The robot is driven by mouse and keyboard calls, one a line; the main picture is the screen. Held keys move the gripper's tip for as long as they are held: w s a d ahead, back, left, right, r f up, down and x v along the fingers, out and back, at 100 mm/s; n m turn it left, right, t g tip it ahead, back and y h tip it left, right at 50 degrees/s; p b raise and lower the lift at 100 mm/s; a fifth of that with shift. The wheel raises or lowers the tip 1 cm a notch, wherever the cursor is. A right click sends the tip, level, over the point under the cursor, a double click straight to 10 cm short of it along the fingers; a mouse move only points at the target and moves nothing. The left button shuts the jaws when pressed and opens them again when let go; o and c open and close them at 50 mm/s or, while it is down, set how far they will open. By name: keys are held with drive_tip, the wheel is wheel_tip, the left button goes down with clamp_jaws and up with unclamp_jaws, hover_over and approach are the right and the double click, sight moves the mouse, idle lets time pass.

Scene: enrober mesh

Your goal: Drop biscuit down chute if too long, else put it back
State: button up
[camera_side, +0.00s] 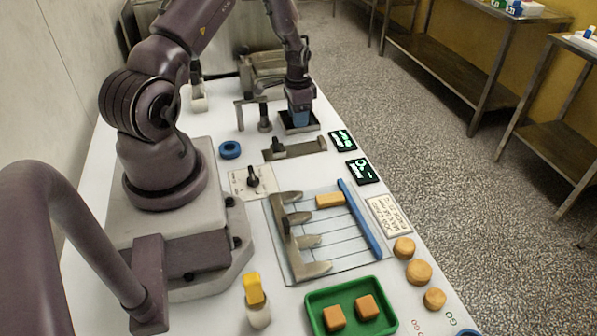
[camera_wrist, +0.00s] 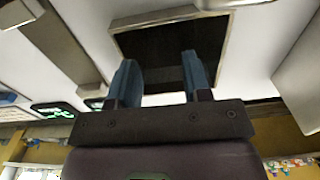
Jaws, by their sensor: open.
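My gripper (camera_side: 300,117) is over the chute (camera_side: 285,128), a square metal-rimmed opening at the far end of the bench. In the wrist view the two blue fingers of my gripper (camera_wrist: 160,75) are apart, with nothing between them. The dark mouth of the chute (camera_wrist: 155,45) lies beyond the fingertips and no biscuit shows inside it. One oblong biscuit (camera_side: 330,199) lies on the wire mesh (camera_side: 335,233), near its far end. Two more biscuits (camera_side: 367,306) sit in the green tray (camera_side: 312,298) at the front.
Several round biscuits (camera_side: 419,272) lie along the right bench edge. Two dark displays (camera_side: 362,171) with green text, a metal gauge strip (camera_side: 298,149), a blue ring (camera_side: 230,149) and a black-handled lever (camera_side: 253,178) stand between chute and mesh.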

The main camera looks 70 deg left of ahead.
drive_tip(key=shift+d, duration=0.5)
wheel_tip(320, 180, up, 13)
drive_tip(key=shift+a, duration=0.4)
drive_tip(key=s+d+r+t, duration=0.2)
drive_tip(key=s+d+r, duration=0.1)
drive_tip(key=d+r, duration=0.4)
drive_tip(key=s+d+r+t, duration=0.1)
drive_tip(key=s+d+r, duration=0.3)
drive_tip(key=d, duration=1)
drive_tip(key=s+d+r+t, duration=0.2)
drive_tip(key=s+d+r, duration=0.1)
drive_tip(key=d+r, duration=0.6)
drive_tip(key=shift+s+d+r+t, duration=0.3)
drive_tip(key=shift+s+d, duration=0.1)
drive_tip(key=shift+d, duration=0.35)
